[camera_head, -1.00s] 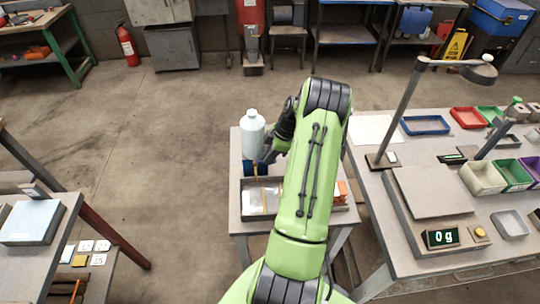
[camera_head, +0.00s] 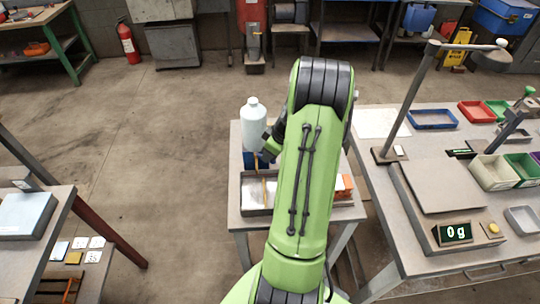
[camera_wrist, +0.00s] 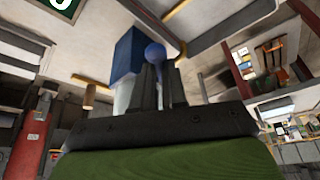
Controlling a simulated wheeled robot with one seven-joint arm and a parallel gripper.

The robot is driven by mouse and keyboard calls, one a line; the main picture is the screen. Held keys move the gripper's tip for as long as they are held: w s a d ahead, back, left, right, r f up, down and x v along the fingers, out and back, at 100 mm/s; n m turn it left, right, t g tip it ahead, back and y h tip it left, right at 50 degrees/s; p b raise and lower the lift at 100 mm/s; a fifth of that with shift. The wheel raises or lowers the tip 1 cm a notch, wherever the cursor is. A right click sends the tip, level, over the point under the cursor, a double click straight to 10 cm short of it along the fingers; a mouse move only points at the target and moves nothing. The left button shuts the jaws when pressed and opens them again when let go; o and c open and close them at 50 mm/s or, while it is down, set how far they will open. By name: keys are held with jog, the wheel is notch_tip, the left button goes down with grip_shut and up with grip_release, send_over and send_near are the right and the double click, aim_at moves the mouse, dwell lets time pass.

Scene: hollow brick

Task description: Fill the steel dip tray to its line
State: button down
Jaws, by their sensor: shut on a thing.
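A pale, capped bottle (camera_head: 253,128) stands upright on a blue block (camera_head: 252,160) on the small middle table. The steel tray (camera_head: 246,210) is in front of it, with a pale, whitish inside. A thin yellow-brown upright piece (camera_head: 256,163) shows by the block, and another such strip over the tray; I cannot tell if either is liquid. My gripper (camera_wrist: 162,78) is shut on a thin dark stem with a round blue knob (camera_wrist: 155,52). In the head view my arm mostly hides it, just right of the bottle. The tray's line cannot be made out.
An orange block (camera_head: 344,187) lies right of my arm on the same table. The right bench carries a scale (camera_head: 454,233) reading 0 g, a lamp (camera_head: 412,90) and coloured bins (camera_head: 494,172). Open floor lies left of the middle table.

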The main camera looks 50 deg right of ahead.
jog(key=shift+w+a+f+m+g+h+b, duration=0.15)
jog(key=shift+a+m+h+b, duration=0.5)
jog(key=shift+m, duration=0.7)
jog(key=shift+s+a+m+g+h+b, duration=0.15)
jog(key=shift+a+m+h+b, duration=0.3)
jog(key=shift+m+b, duration=0.6)
jog(key=shift+w+a+f+m+g+h+b, duration=0.15)
jog(key=shift+a+m+h+b, duration=0.35)
jog(key=shift+m, duration=1.1)
jog(key=shift+a+r, duration=0.1)
jog(key=shift+a, duration=0.05)
jog(key=c, duration=1.5)
grip_release()
jog(key=shift+o, duration=0.3)
jog(key=shift+r, duration=0.1)
